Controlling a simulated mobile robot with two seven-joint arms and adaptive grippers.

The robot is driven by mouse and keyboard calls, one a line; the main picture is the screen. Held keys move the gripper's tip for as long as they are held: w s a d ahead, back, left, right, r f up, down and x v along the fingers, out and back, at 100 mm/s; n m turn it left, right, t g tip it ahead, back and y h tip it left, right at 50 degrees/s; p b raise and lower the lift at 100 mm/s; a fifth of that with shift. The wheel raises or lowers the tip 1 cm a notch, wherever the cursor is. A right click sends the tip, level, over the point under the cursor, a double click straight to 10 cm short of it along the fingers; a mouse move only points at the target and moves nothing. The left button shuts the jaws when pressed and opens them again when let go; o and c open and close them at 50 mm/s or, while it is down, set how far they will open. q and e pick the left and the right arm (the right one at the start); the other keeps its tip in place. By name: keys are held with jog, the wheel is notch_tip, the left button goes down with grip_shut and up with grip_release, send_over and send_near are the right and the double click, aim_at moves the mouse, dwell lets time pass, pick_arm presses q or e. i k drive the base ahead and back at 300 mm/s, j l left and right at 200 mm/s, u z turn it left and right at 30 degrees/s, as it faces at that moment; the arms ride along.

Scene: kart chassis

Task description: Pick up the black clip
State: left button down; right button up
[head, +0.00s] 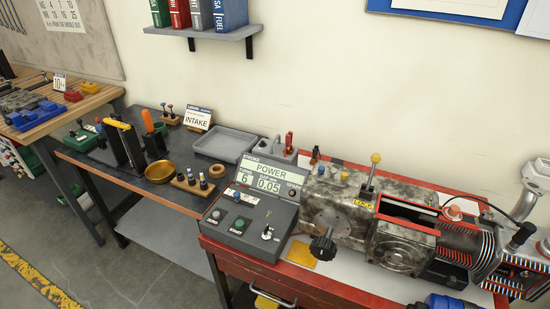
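I cannot single out a black clip with certainty at this size. Small dark pieces stand in a wooden block (193,184) on the dark bench, left of the grey control box. A black knob (322,248) sits on the front of the worn metal machine (335,212). Neither of my grippers shows in the head view.
The grey control box (262,212) reads POWER and stands on the red bench (270,274). A grey tray (225,145), a brass bowl (160,171), tall black holders (131,146) and an INTAKE sign (197,119) are on the dark bench. A shelf (205,32) hangs above.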

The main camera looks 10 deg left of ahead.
aim_at(315, 150)
jog(key=i+j+u, duration=0.15)
jog(key=j+u, duration=0.25)
jog(key=i+j+u, duration=0.2)
jog(key=u, duration=0.25)
